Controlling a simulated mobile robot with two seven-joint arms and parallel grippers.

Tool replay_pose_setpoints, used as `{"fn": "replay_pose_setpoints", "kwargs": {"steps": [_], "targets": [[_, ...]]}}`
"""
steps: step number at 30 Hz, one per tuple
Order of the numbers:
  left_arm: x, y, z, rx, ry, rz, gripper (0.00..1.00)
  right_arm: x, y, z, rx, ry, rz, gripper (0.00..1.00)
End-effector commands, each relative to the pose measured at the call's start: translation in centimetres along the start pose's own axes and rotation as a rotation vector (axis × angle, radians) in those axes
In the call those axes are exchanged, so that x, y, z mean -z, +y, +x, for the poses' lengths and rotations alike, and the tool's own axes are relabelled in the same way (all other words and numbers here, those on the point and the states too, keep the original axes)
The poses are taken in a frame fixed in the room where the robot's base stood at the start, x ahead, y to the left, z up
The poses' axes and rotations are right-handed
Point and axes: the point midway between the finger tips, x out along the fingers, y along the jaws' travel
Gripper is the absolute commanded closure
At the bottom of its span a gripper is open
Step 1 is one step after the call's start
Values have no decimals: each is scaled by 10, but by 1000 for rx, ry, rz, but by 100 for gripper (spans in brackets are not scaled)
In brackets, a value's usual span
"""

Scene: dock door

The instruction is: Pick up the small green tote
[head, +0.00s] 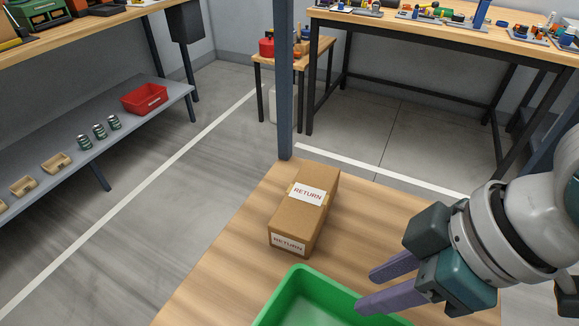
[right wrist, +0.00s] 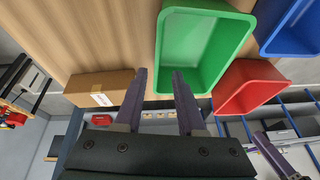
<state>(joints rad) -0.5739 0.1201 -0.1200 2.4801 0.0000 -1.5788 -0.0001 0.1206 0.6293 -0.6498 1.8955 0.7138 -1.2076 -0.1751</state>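The small green tote (head: 299,284) stands on the wooden table at the bottom of the head view, its near part cut off by the frame. It also shows in the right wrist view (right wrist: 203,43). My right gripper (head: 364,290) is open at the tote's right side. In the right wrist view its purple fingers (right wrist: 159,72) are apart, one over the tote's edge and one just outside it; I cannot tell whether they touch it. My left gripper is not in the head view; a purple and grey part at the lower right of the wrist view may be it.
A cardboard box (head: 308,208) with RETURN labels stands behind the tote on the wooden table (head: 225,268). A red tote (right wrist: 247,87) and a blue tote (right wrist: 290,28) stand beside the green one. A dark post (head: 285,80) rises at the table's far edge.

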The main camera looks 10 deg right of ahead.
Motion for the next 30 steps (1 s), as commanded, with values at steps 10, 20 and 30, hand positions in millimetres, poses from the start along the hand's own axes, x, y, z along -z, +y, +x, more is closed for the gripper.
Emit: {"fn": "replay_pose_setpoints", "kwargs": {"steps": [10, 20, 30], "targets": [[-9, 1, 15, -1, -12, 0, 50, -1, 1, 46, 2, -1, 0, 61], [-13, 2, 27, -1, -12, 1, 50, 5, 4, 86, 2, -1, 1, 61], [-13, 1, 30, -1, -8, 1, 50, 5, 5, 101, -1, -1, -1, 61]]}}
